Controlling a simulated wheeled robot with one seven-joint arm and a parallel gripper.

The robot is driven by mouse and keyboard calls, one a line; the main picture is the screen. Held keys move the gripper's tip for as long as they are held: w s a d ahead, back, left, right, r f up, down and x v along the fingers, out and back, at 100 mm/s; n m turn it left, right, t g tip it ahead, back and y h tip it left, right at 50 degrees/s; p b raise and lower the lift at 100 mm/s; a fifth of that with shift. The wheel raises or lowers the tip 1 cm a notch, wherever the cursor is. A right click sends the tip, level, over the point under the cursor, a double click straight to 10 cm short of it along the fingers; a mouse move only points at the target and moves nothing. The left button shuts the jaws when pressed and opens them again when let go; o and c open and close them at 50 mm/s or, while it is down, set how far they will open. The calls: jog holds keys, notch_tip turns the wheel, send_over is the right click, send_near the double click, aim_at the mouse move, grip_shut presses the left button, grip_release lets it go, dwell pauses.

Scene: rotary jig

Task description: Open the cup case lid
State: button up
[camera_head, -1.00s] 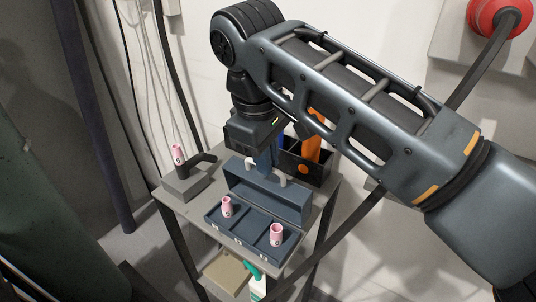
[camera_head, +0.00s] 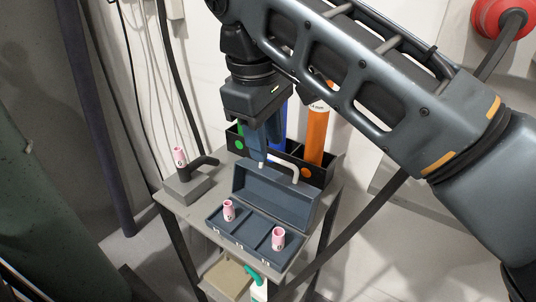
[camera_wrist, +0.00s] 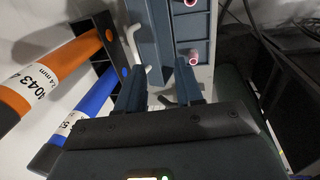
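The blue-grey cup case stands on the small table with its lid (camera_head: 272,196) raised and standing up at the back of the tray (camera_head: 250,236). A pale handle (camera_head: 285,165) is on the lid; it also shows in the wrist view (camera_wrist: 133,46). Two pink cups, one (camera_head: 229,210) on the left and one (camera_head: 278,238) on the right, stand in the tray. My gripper (camera_head: 262,152) is above and behind the lid's top edge, close to the handle. In the wrist view its two fingers (camera_wrist: 160,86) are apart with nothing between them.
A black holder (camera_head: 316,175) with orange (camera_head: 317,135) and blue tubes stands behind the case. A grey block (camera_head: 186,188) with a dark torch-like piece and a pink cup is at the left. The table's front edge is close to the case.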

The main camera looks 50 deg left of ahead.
jog(key=shift+s+r, duration=0.2)
jog(key=shift+r, duration=0.95)
